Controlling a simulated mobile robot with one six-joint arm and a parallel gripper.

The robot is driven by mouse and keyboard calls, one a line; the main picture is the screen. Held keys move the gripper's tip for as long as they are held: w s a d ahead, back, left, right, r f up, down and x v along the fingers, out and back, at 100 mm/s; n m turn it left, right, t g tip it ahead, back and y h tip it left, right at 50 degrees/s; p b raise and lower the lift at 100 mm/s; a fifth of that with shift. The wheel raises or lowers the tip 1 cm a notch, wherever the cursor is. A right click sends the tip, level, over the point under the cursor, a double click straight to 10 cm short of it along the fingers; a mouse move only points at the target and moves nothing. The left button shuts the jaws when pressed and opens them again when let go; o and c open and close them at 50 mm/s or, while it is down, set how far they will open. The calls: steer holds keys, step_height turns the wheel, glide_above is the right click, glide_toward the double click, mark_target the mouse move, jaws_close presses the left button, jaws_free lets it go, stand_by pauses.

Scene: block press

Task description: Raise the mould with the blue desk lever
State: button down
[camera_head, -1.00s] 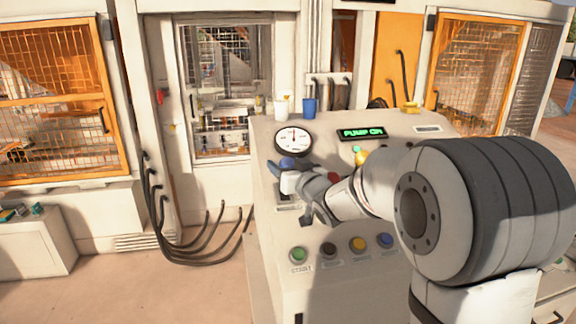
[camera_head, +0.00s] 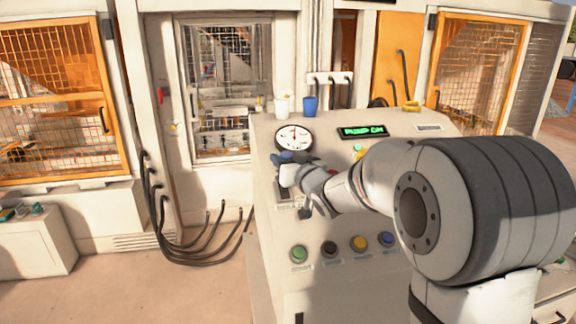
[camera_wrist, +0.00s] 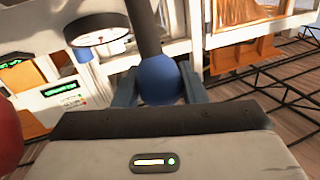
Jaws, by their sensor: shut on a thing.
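The blue lever's ball knob (camera_wrist: 158,79) sits between the two blue-grey fingers in the wrist view. Its dark shaft runs up out of the picture. My gripper (camera_head: 287,164) is shut on the knob at the left side of the desk (camera_head: 380,207), just below the round gauge, in the head view. The fingers and wrist hide most of the lever and its slot there. The press window (camera_head: 220,92) is behind the desk to the left. Pale and grey machine parts show through its mesh; I cannot clearly pick out the mould.
A gauge (camera_head: 293,138) and a green "PUMP ON" display (camera_head: 362,131) are on the desk. A white cup (camera_head: 282,107) and a blue cup (camera_head: 309,106) stand at its back edge. Green (camera_head: 299,252), dark, yellow and blue buttons line the front. A red knob (camera_wrist: 8,135) is close left in the wrist view.

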steer(key=w, duration=0.4)
steer(key=shift+a+r+b, duration=0.1)
steer(key=shift+a+b, duration=0.2)
steer(key=shift+a, duration=0.1)
steer(key=shift+r, duration=0.25)
steer(key=c, duration=0.9)
jaws_free()
steer(key=b+v, duration=0.2)
steer(key=v, duration=0.5)
steer(key=shift+s+d, duration=0.25)
steer(key=shift+s, duration=0.1)
steer(key=shift+c, duration=0.2)
